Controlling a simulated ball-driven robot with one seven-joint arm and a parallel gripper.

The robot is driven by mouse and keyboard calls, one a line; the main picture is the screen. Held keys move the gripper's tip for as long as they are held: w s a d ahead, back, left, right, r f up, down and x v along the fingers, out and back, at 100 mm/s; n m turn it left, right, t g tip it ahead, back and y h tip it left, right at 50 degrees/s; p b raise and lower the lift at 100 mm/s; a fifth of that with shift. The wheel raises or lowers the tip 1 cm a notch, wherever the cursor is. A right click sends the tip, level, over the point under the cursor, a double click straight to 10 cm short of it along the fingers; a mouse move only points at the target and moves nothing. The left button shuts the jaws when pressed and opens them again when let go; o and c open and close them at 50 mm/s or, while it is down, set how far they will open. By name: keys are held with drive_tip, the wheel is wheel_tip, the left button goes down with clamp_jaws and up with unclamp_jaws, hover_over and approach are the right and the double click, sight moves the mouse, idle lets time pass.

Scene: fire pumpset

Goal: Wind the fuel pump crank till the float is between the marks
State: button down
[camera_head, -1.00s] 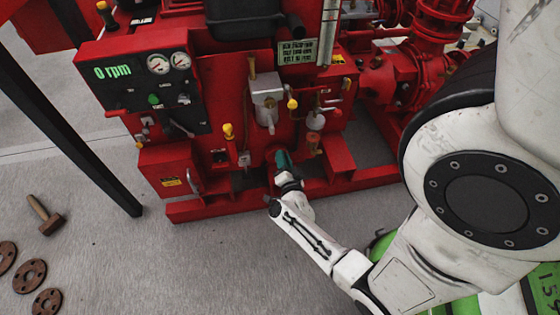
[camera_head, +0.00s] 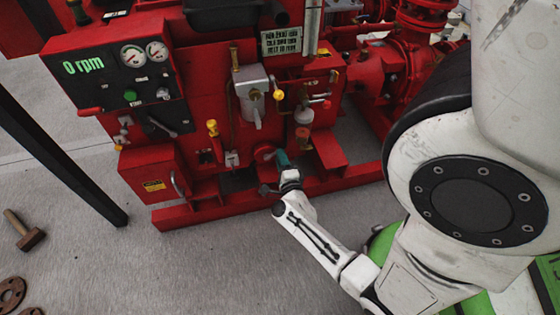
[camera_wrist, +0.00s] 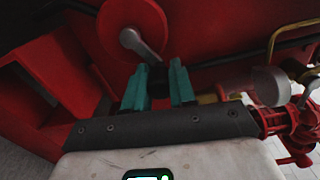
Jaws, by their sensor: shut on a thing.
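The crank shows in the wrist view as a grey arm (camera_wrist: 140,45) on a round red hub (camera_wrist: 118,22). Its hub also shows low on the red pumpset in the head view (camera_head: 263,152). My gripper (camera_wrist: 159,84) has teal fingers closed around the dark crank handle at the arm's end. In the head view my gripper (camera_head: 283,160) is just right of the hub, and the handle is hidden there. A pale upright sight tube (camera_head: 312,20) stands at the top edge of the head view, cut off above. I cannot make out its float or marks.
The panel (camera_head: 135,85) reads 0 rpm. Levers and yellow-topped fittings, such as one (camera_head: 212,128), stick out left of and above the crank. The red base rail (camera_head: 215,208) runs below it. A hammer (camera_head: 25,232) lies on the floor at left.

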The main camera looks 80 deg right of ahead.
drive_tip(key=shift+s+f+m, duration=0.1)
drive_tip(key=shift+f+m, duration=0.15)
drive_tip(key=shift+m, duration=0.15)
drive_tip(key=c, duration=0.9)
unclamp_jaws()
drive_tip(key=shift+r, duration=0.1)
drive_tip(key=p+v, duration=0.2)
drive_tip(key=v, duration=0.8)
drive_tip(key=shift+s+a+p, duration=0.15)
drive_tip(key=shift+a+p, duration=0.15)
drive_tip(key=shift+a, duration=0.05)
